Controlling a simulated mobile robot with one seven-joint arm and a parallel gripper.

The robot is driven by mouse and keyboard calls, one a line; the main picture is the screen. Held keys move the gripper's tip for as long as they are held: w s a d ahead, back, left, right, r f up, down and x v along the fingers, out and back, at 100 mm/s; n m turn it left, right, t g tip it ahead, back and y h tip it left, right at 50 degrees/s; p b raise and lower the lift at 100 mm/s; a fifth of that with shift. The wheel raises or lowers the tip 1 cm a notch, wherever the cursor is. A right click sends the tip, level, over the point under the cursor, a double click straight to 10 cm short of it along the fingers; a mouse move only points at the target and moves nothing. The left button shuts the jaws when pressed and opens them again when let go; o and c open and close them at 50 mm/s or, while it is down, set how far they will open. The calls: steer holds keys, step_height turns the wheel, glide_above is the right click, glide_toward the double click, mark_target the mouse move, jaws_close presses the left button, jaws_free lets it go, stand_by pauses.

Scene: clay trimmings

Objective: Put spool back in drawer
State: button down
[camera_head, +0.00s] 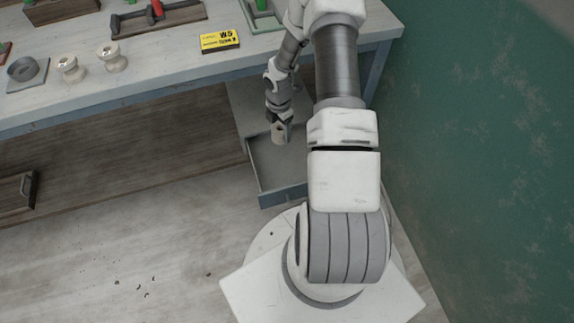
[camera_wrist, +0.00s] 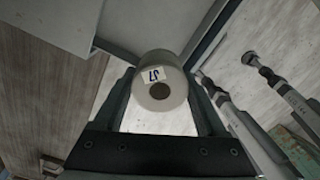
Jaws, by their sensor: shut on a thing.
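My gripper (camera_head: 281,120) hangs over the open grey drawer (camera_head: 283,198) beneath the bench in the head view. It is shut on a pale spool (camera_head: 278,134), which shows small below the fingers. In the wrist view the spool (camera_wrist: 177,78) sits between the two dark fingers (camera_wrist: 160,85). Its round end with a dark centre hole faces the camera, and it carries a white label with blue characters. The visible drawer floor looks bare in the head view. My arm hides part of the drawer's right side. I cannot tell how high the spool is above the floor.
Two pale spools (camera_head: 67,69) (camera_head: 112,58) stand on the bench (camera_head: 160,75) at left. A yellow sign (camera_head: 220,41) and a tool rack (camera_head: 158,18) are also there. A green wall (camera_head: 480,140) bounds the right. Small dark bits lie on the floor at lower left.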

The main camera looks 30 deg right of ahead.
steer(key=s+d+f+n+b, duration=0.1)
steer(key=d+f+n+b, duration=0.2)
steer(key=f, duration=0.5)
steer(key=s+d+f+n+b, duration=0.1)
steer(key=f+n+b, duration=0.3)
steer(key=f, duration=0.5)
steer(key=n, duration=0.2)
glide_above(293, 175)
step_height(293, 175, down, 5)
steer(key=shift+f, duration=0.1)
steer(key=shift+w+f+b, duration=0.1)
steer(key=shift+f+b, duration=0.7)
steer(key=shift+f, duration=1.4)
steer(key=shift+f+b, duration=0.25)
steer(key=shift+b, duration=0.05)
jaws_free()
steer(key=shift+r, duration=0.1)
step_height(293, 175, up, 12)
steer(key=p, duration=0.4)
steer(key=shift+r, duration=0.15)
